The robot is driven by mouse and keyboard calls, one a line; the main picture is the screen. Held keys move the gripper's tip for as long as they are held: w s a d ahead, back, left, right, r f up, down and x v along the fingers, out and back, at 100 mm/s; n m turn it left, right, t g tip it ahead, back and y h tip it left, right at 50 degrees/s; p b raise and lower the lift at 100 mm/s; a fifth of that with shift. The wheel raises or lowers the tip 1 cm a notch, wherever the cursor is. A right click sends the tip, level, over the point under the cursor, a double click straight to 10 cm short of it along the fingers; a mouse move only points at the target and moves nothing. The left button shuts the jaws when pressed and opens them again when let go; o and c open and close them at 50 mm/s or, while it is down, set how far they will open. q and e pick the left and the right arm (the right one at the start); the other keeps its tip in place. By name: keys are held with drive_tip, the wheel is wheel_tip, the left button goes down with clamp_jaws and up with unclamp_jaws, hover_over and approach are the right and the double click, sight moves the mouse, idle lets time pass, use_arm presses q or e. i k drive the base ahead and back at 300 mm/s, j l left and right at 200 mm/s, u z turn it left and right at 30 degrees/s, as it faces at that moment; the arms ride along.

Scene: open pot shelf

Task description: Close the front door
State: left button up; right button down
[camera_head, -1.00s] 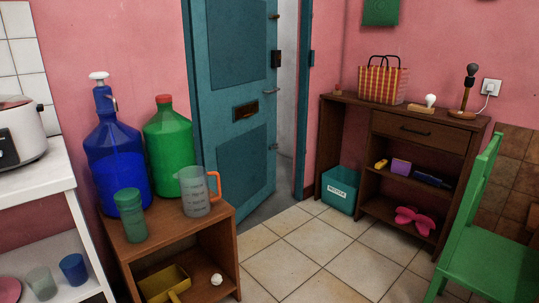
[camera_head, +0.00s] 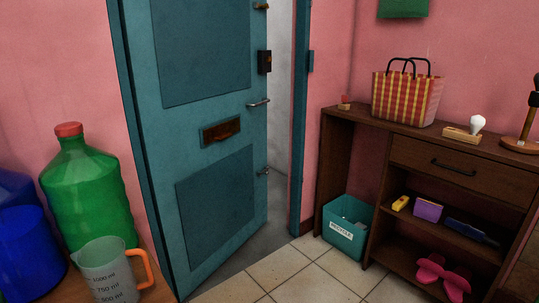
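The front door (camera_head: 205,210) is a teal panelled door with a brass letter slot (camera_head: 222,131) and a metal handle (camera_head: 258,103). It stands ajar, swung into the room. Its free edge, with a dark lock box (camera_head: 265,62), is apart from the teal door frame (camera_head: 301,120), and a pale gap shows between them. Neither of my grippers is in view.
A wooden stand at lower left holds a green jug (camera_head: 85,195), a measuring cup (camera_head: 108,272) and blue containers (camera_head: 28,250). At right, a dark wooden shelf (camera_head: 400,130) bears a striped bag (camera_head: 406,97). Tiled floor (camera_head: 315,278) is clear.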

sight(194, 66)
drive_tip(key=i+l, duration=0.2)
drive_tip(key=i, duration=0.25)
drive_tip(key=i+l, duration=0.25)
drive_tip(key=i, duration=0.2)
drive_tip(key=i+l, duration=0.2)
drive_tip(key=i, duration=0.25)
